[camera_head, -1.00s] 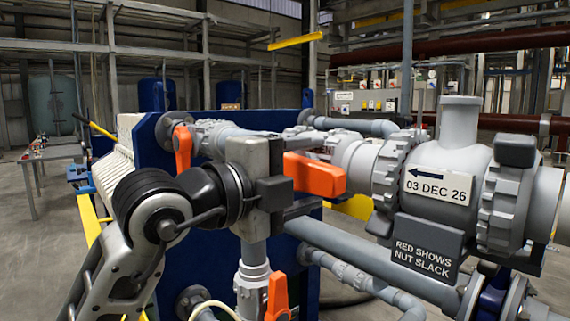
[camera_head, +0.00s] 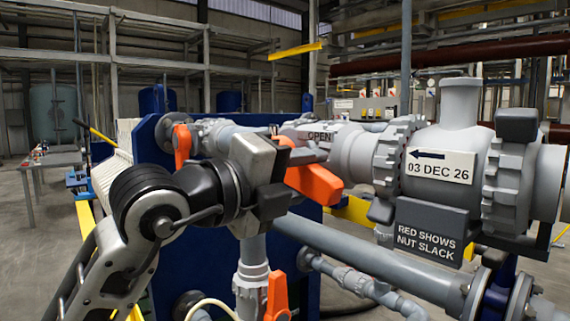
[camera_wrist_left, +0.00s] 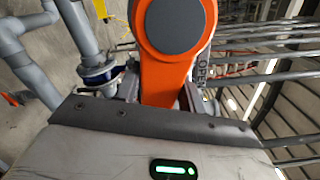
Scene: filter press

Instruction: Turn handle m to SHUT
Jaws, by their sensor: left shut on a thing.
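An orange valve handle (camera_head: 315,184) sits in front of the grey pipework in the middle of the head view, sloping down to the right. No letter m is readable on it. A label reading OPEN (camera_head: 320,136) shows just behind and above it. My left gripper (camera_head: 284,178) is shut on this handle, tilted with it, and its body hides part of the handle and pipe. In the left wrist view the handle (camera_wrist_left: 168,72), with a dark round hub cap (camera_wrist_left: 174,23), runs between the two fingers of the gripper (camera_wrist_left: 160,94). My right gripper is not in view.
A second orange handle (camera_head: 182,146) hangs behind my left gripper, and a third (camera_head: 277,297) is below it. A large grey valve body (camera_head: 440,150), with a date tag and a sign reading RED SHOWS NUT SLACK (camera_head: 425,233), stands close on the right.

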